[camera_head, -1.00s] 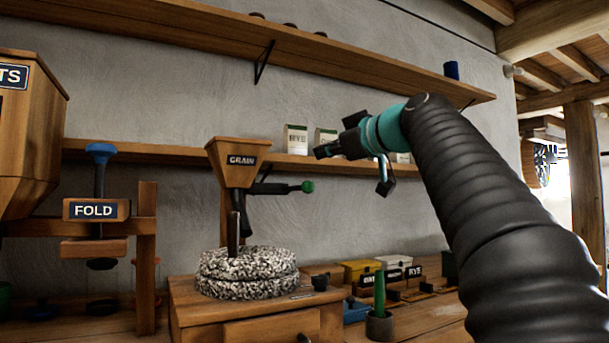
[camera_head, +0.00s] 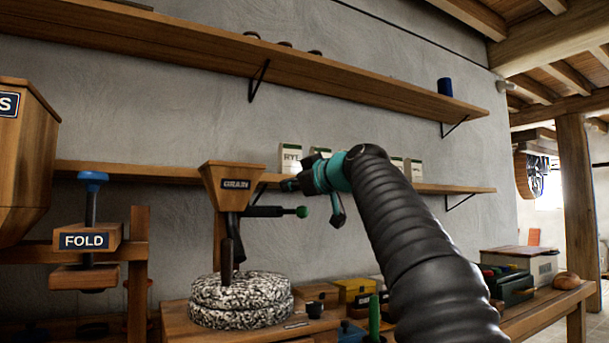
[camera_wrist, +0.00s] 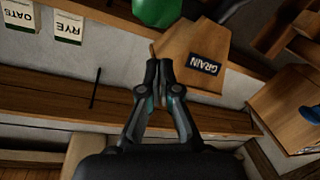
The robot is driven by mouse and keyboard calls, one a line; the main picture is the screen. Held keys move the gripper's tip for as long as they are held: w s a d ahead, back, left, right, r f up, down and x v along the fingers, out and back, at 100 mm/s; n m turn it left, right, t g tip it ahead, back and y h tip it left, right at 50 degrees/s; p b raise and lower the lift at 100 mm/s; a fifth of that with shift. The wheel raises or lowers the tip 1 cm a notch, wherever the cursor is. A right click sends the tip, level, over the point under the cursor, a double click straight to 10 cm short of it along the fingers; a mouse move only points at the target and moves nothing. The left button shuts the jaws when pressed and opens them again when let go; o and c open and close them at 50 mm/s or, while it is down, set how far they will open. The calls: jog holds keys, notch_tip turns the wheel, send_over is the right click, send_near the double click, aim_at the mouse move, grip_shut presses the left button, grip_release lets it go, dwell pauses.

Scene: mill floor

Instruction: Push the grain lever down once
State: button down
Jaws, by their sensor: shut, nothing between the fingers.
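The grain hopper (camera_head: 228,185) is a wooden funnel labelled GRAIN above a speckled millstone (camera_head: 241,300). Its lever (camera_head: 268,212) is a dark rod pointing right, about level, ending in a green knob (camera_head: 302,212). My gripper (camera_head: 289,185) is shut and empty, just above the knob in the head view; I cannot tell its depth gap there. In the wrist view my fingertips (camera_wrist: 159,66) point toward the hopper (camera_wrist: 195,55). The green knob (camera_wrist: 157,12) shows large at the top edge, partly cut off and apart from the fingertips. The lever rod is not clear there.
Behind the lever, a wall shelf (camera_head: 120,172) holds several cartons, including a RYE carton (camera_head: 290,157). A FOLD press (camera_head: 88,240) stands at left. The bench at lower right holds a yellow box (camera_head: 355,290) and a dark green crate (camera_head: 508,286).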

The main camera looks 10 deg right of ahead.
jog(key=shift+s+d+f+b, duration=0.25)
jog(key=shift+d+f+b, duration=0.1)
jog(key=shift+d+f, duration=0.35)
jog(key=shift+s+d+f+b, duration=0.3)
jog(key=shift+d+f, duration=0.2)
jog(key=shift+f, duration=0.4)
jog(key=shift+f, duration=0.1)
